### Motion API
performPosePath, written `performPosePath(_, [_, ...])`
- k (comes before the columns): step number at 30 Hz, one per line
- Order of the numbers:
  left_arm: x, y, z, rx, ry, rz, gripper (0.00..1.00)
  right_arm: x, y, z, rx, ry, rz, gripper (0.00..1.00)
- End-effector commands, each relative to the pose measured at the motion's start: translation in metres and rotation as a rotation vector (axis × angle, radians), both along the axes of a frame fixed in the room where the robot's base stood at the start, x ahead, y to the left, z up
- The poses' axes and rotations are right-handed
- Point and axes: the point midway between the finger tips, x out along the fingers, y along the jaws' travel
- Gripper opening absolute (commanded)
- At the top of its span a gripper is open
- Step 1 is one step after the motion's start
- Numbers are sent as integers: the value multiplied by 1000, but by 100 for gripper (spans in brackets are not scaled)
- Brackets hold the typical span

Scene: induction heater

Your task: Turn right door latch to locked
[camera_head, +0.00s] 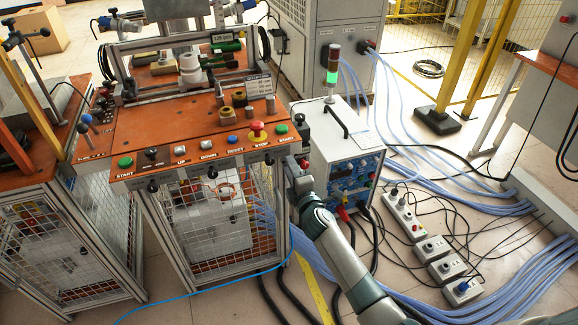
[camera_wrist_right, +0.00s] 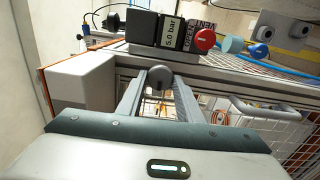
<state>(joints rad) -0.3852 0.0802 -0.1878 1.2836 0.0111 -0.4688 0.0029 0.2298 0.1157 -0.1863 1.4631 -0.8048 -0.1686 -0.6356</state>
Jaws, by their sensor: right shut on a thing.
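My right arm comes up from the lower right in the head view. Its gripper (camera_head: 296,172) is at the right front corner of the orange-topped bench (camera_head: 130,145), where the arm hides most of the fingers. In the right wrist view the gripper (camera_wrist_right: 160,92) has its two fingers on either side of a round grey latch knob (camera_wrist_right: 160,75) and is shut on it. The knob sits just below the bench edge, near the mesh door (camera_wrist_right: 298,130). The latch's turn angle is hard to tell. My left gripper is not in view.
A door handle (camera_wrist_right: 265,108) is to the right. The power unit (camera_head: 345,160) stands close to my right arm, with cables and hoses on the floor (camera_head: 440,200).

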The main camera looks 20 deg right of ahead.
Motion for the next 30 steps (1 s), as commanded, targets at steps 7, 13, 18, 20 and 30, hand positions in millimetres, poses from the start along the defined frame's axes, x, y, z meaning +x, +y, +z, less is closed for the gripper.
performPosePath(7, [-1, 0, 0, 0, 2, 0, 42, 0, 0, -1, 34, 3, -1, 10])
performPosePath(13, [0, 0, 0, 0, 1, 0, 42, 0, 0, -1, 34, 3, -1, 10])
performPosePath(18, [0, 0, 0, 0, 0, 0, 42, 0, 0, -1, 34, 3, -1, 49])
performPosePath(20, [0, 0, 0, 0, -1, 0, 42, 0, 0, -1, 33, 3, -1, 50])
performPosePath(30, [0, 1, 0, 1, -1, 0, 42, -2, 0, 0, 32, 2, 0, 50])
